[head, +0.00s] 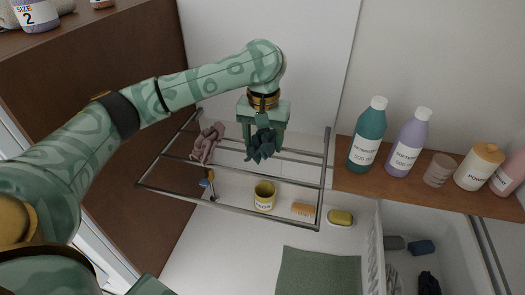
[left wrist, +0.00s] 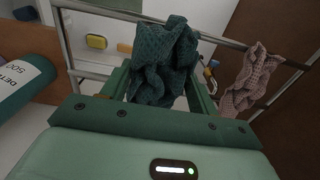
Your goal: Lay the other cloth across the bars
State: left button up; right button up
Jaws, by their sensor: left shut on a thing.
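My left gripper (head: 264,128) is shut on a dark teal, crumpled cloth (head: 262,145), which hangs from its jaws over the metal drying rack (head: 238,212). In the left wrist view the teal cloth (left wrist: 162,60) hangs between the fingers in front of the bars (left wrist: 205,37). I cannot tell whether it touches a bar. A pinkish-brown cloth (head: 206,143) is draped over the rack at its left side; it also shows in the left wrist view (left wrist: 250,80). My right gripper is not in view.
A brown shelf (head: 345,183) at the right holds a teal bottle (head: 368,135), a purple bottle (head: 408,143) and other containers. A brown panel stands left.

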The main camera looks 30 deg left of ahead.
aim_at(263, 134)
pick_arm(q)
jog(key=f, duration=0.3)
jog(key=shift+w+a+f+b, duration=0.15)
jog(key=shift+a+f+b, duration=0.05)
jog(key=shift+f+b, duration=0.15)
jog(key=shift+w+f, duration=0.1)
jog(key=shift+f, duration=0.1)
jog(key=o, duration=1)
jog(key=shift+c, duration=0.2)
jog(key=shift+f, duration=0.1)
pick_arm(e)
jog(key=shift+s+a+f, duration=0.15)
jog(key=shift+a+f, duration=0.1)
pick_arm(q)
notch_tip(263, 134, up, 12)
jog(key=shift+r+p, duration=0.15)
jog(key=shift+p, duration=0.95)
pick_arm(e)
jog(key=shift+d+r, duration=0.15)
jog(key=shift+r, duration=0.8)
